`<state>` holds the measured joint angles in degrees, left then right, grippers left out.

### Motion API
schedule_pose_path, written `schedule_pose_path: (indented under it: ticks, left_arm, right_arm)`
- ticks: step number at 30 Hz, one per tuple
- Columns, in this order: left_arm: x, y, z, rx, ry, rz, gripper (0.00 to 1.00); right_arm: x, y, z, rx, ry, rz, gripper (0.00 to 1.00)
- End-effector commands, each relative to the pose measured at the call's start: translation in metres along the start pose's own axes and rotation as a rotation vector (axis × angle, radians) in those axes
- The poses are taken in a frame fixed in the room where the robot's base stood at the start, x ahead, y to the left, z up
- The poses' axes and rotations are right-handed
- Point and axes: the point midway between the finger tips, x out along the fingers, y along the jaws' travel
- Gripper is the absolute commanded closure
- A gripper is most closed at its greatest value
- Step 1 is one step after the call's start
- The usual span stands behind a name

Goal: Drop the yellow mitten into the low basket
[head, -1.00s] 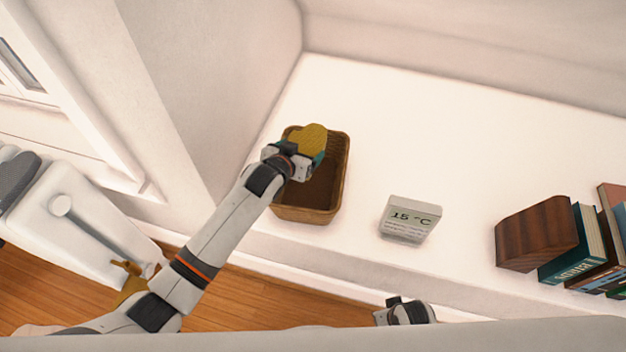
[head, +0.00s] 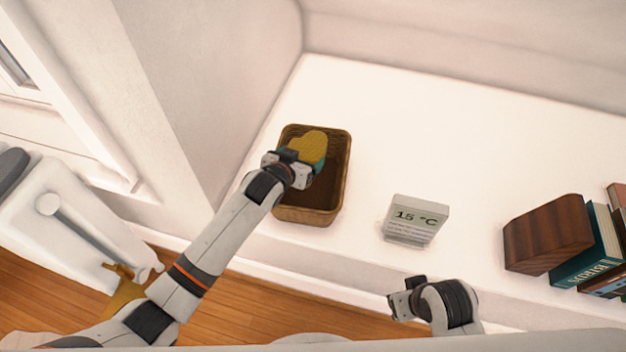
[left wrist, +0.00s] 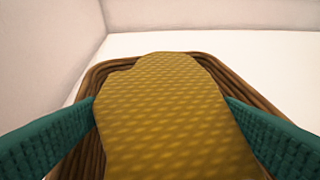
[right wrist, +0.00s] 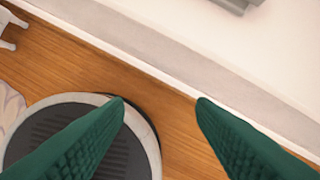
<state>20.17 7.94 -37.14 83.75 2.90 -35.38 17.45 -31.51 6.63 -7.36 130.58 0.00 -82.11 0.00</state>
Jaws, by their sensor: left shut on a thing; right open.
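The yellow mitten (head: 308,146) is held by my left gripper (head: 300,162) over the far part of the low brown basket (head: 340,190). In the left wrist view the mitten (left wrist: 165,115) fills the middle, between the two green fingers, with the basket's rim (left wrist: 95,80) around and beneath it. I cannot tell exactly how far the mitten is above the basket floor. The near part of the basket looks empty. My right gripper (right wrist: 160,105) is open and empty, over the floor by the ledge's front edge; its wrist shows low in the head view.
A white display block reading 15 °C (head: 415,218) stands right of the basket. A wooden block (head: 545,235) and several books (head: 590,250) stand at the far right. A wall rises left of the basket. The white ledge (head: 440,140) behind is clear.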

Motion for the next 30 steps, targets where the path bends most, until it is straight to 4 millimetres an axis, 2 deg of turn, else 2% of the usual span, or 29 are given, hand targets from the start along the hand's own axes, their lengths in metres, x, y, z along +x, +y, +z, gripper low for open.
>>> schedule_pose_path:
  ticks: [8,18,19,21,30]
  left_arm:
    - [0.003,0.0,-0.005,0.0,-0.001,0.0,0.36]
    - [0.003,0.0,-0.005,0.0,0.0,0.0,0.36]
    - [0.003,0.0,-0.005,0.0,0.0,0.0,0.1]
    - [0.003,0.0,-0.005,0.0,0.0,0.0,0.0]
    - [0.0,0.0,-0.005,0.0,0.001,0.0,0.0]
  right_arm:
    - [-0.023,-0.001,0.001,0.001,-0.013,-0.002,0.49]
    - [-0.026,-0.001,0.001,0.002,-0.012,-0.003,0.49]
    - [-0.026,-0.001,0.001,0.002,-0.012,-0.003,0.49]
    - [-0.026,-0.001,0.001,0.002,-0.012,-0.003,0.49]
    - [-0.027,-0.001,0.002,0.002,-0.015,-0.003,0.49]
